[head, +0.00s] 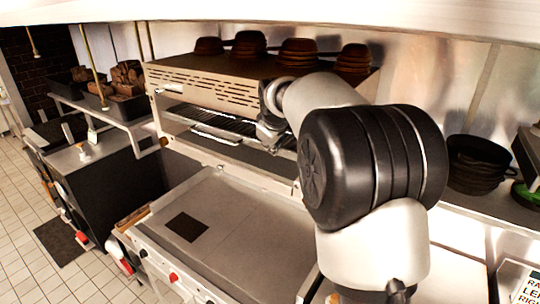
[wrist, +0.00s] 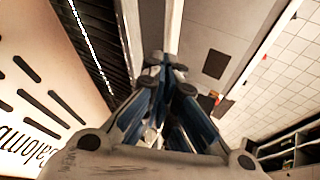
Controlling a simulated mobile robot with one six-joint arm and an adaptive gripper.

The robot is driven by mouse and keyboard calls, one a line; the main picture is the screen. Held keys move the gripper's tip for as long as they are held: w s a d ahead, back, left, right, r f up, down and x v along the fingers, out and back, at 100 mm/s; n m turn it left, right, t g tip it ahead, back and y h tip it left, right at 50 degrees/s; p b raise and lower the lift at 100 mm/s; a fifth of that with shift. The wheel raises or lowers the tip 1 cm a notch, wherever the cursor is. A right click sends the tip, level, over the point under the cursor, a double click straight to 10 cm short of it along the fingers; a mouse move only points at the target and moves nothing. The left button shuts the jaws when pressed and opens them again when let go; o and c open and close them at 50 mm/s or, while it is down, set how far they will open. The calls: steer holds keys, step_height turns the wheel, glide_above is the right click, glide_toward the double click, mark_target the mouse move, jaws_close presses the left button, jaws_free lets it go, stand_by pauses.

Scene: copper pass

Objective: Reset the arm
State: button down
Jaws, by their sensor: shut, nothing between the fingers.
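My arm stands large at the right of the head view, with its black joint in front. My gripper (head: 271,135) is partly hidden behind my arm, in front of the open slot of the steel grill (head: 205,85). In the wrist view my gripper (wrist: 166,66) points away from the camera, its blue-grey fingers shut with nothing between them. The grill's slotted, lettered panel (wrist: 40,75) fills the left of that view, beside the fingers. Whether the fingers touch the grill cannot be told.
A flat steel cooktop (head: 225,215) with a dark square (head: 186,227) lies below the grill. Stacked brown bowls (head: 298,52) stand on the grill. Dark pans (head: 477,163) are stacked at right. Open tiled floor (head: 28,240) lies at left.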

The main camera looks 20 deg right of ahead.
steer(key=s+a+f+m+b, duration=0.1)
steer(key=s+a+f+b, duration=0.2)
steer(key=s+b, duration=0.35)
steer(key=s+a+f+m+g+y+b, duration=0.1)
steer(key=s+a+f+b, duration=0.2)
steer(key=s, duration=0.6)
steer(key=s+a+f+m+b, duration=0.1)
steer(key=s+a+f+b, duration=0.25)
steer(key=s, duration=0.45)
steer(key=s+a+f+m+g+y+b, duration=0.1)
steer(key=s+a+f+m+b, duration=0.2)
steer(key=s+f+b, duration=0.7)
steer(key=s+f, duration=0.9)
steer(key=shift+s+a+b, duration=0.35)
steer(key=shift+b, duration=0.05)
steer(key=shift+g, duration=0.3)
